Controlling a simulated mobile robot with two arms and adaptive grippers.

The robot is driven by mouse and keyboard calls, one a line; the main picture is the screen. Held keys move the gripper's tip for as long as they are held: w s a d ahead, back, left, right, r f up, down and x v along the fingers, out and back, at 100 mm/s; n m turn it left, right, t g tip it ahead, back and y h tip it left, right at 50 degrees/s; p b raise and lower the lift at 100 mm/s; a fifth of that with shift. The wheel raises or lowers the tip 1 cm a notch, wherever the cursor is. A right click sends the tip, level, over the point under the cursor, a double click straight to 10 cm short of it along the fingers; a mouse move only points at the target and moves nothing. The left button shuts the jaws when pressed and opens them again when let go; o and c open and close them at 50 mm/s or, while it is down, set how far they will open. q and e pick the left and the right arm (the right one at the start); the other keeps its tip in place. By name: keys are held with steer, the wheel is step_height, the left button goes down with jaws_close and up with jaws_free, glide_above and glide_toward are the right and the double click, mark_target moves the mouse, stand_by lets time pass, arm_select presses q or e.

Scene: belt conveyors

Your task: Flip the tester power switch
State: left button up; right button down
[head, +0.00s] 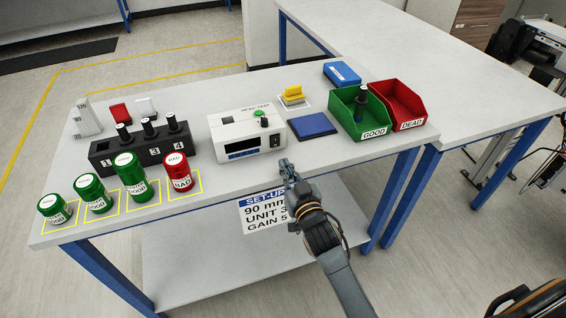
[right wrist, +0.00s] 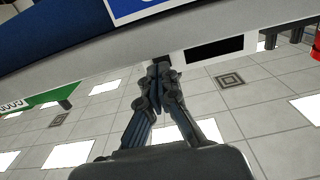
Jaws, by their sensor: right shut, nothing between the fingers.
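The tester (head: 222,131) is a white box labelled HEAD TEST on the table, with a dark display on its front. A small dark switch (head: 275,140) sits at the right of that front. My right gripper (head: 285,165) is shut and empty, just in front of the tester's right end and close to the table's front edge. In the right wrist view, which looks upside down, the shut fingertips (right wrist: 160,70) are near a small dark part beside the black display (right wrist: 215,48). I cannot tell whether they touch it. My left gripper is not in view.
A green bin (head: 345,116) and a red bin (head: 388,88) stand right of the tester, beyond a blue pad (head: 313,125). A black numbered rack (head: 105,158) and several green cans and a red can (head: 178,173) stand left. A set-up sign (head: 262,210) hangs at the front edge.

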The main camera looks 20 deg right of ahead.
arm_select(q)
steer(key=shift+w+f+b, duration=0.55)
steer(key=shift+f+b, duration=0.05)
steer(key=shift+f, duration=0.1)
arm_select(e)
steer(key=s+f, duration=0.1)
steer(key=s, duration=0.6)
steer(key=shift+s+d+f, duration=0.2)
steer(key=shift+d+f, duration=0.05)
steer(key=shift+f, duration=0.05)
